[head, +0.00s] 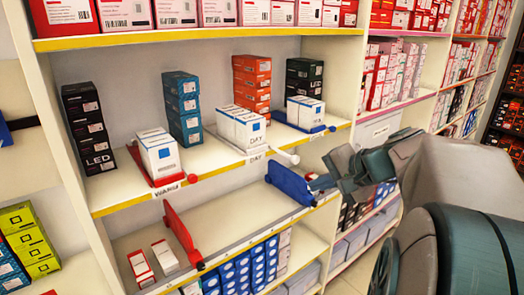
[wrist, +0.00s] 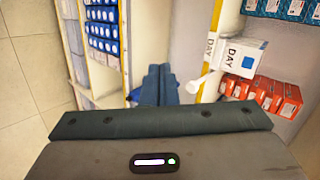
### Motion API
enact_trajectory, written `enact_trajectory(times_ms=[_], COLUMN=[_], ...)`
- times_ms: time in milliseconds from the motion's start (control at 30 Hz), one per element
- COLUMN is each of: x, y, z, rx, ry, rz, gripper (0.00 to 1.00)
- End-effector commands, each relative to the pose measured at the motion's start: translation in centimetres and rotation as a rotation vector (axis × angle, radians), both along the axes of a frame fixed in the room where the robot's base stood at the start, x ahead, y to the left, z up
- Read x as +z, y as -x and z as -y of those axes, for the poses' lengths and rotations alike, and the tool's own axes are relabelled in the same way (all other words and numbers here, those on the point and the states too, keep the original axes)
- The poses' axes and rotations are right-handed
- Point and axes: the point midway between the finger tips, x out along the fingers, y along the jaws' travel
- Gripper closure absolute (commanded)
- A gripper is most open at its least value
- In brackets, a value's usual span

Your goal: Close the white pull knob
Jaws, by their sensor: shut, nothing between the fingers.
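The white pull knob (head: 294,158) sits at the front end of a white tray marked DAY (head: 272,146), on the middle shelf. It sticks out past the yellow shelf edge. In the wrist view the knob (wrist: 195,87) shows right of my fingers, apart from them. My gripper (head: 314,182) is shut and empty, below and to the right of the knob in the head view, close to the blue divider (head: 285,180) of the lower shelf. I cannot tell whether it touches that divider. In the wrist view my gripper (wrist: 155,85) points toward the shelf.
A red tray with a red knob (head: 192,178) stands left of the white one; a blue tray (head: 305,124) stands right. A red divider (head: 183,238) and several small boxes are on the lower shelf. Tiled floor (wrist: 30,75) is clear.

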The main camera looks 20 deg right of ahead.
Motion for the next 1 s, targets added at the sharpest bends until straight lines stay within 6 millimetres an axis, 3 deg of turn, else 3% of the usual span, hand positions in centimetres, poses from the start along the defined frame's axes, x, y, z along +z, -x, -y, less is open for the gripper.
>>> enact_trajectory(times_ms=[33,100,300,467,833,1000], x=[1.1,2.4,3.7,2.7,-1.1,-1.0], y=[-0.4,-0.7,-0.9,-2.2,-8.5,-11.0], z=[2.1,4.1,6.9,6.9,4.4,3.5], rx=[-0.056,-0.108,-0.177,-0.188,-0.186,-0.184], ry=[-0.035,-0.072,-0.109,-0.111,-0.111,-0.108], rz=[0.035,0.08,0.133,0.131,0.129,0.132], gripper=[1.0,1.0,1.0,1.0,1.0,1.0])
